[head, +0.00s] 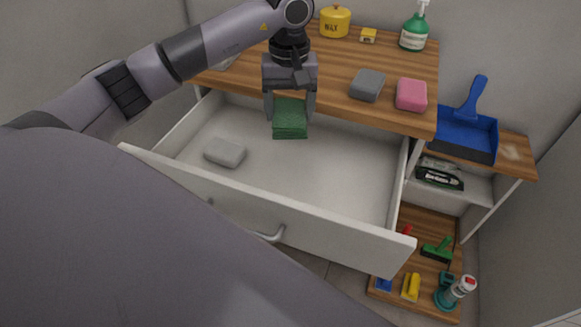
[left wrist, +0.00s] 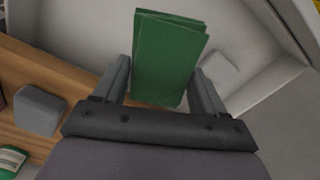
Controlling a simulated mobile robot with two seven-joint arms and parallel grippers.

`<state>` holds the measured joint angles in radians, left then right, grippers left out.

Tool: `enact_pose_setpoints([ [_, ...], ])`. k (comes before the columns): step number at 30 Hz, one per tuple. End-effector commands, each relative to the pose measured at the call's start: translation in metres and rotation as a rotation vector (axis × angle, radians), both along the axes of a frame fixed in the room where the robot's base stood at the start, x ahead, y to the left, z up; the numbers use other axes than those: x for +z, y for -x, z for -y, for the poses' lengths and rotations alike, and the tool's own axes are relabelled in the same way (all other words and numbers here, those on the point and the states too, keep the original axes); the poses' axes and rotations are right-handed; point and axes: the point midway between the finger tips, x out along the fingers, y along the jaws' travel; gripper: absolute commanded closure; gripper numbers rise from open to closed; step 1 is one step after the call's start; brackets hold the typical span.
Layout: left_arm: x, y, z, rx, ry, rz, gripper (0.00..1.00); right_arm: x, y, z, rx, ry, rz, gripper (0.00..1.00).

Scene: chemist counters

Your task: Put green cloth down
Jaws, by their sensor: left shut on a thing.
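My left gripper (head: 290,105) is shut on the green cloth (head: 290,122), a folded dark green block. The cloth hangs below the fingers over the back part of the open white drawer (head: 330,185). In the left wrist view the cloth (left wrist: 166,55) sits between the two fingers (left wrist: 160,90), with the drawer interior beyond it. I cannot tell whether the cloth touches the drawer floor. A light grey block (head: 225,152) lies in the drawer to the left of the cloth. My right gripper is not in view.
The wooden counter (head: 330,75) above the drawer holds a grey sponge (head: 367,85), a pink sponge (head: 411,95), a yellow wax tin (head: 335,20) and a green spray bottle (head: 414,30). A blue dustpan (head: 465,130) stands at right. The drawer's middle and right floor is clear.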

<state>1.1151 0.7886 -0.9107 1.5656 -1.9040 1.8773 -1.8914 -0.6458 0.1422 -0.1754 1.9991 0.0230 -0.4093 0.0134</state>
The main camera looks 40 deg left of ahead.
Motion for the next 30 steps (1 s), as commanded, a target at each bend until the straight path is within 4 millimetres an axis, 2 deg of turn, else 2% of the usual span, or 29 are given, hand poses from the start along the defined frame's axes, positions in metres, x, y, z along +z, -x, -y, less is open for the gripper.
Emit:
enact_pose_setpoints([
  [1, -0.016, 0.001, 0.0, 0.0, -0.001, -0.007, 0.53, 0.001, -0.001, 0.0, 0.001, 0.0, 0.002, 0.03],
  [6, -0.063, 0.002, 0.0, -0.001, 0.0, -0.008, 0.53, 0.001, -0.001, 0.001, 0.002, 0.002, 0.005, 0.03],
  [12, -0.108, 0.001, 0.001, -0.002, 0.001, -0.004, 0.53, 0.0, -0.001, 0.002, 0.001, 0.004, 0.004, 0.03],
  [20, -0.129, 0.0, 0.001, -0.002, 0.0, -0.001, 0.53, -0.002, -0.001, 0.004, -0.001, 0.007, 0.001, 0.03],
  [27, -0.163, 0.001, 0.001, -0.002, 0.0, -0.004, 0.53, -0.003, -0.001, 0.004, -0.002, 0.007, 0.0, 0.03],
  [30, -0.168, 0.0, 0.0, -0.003, 0.0, 0.0, 0.53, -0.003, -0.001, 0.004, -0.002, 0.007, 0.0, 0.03],
])
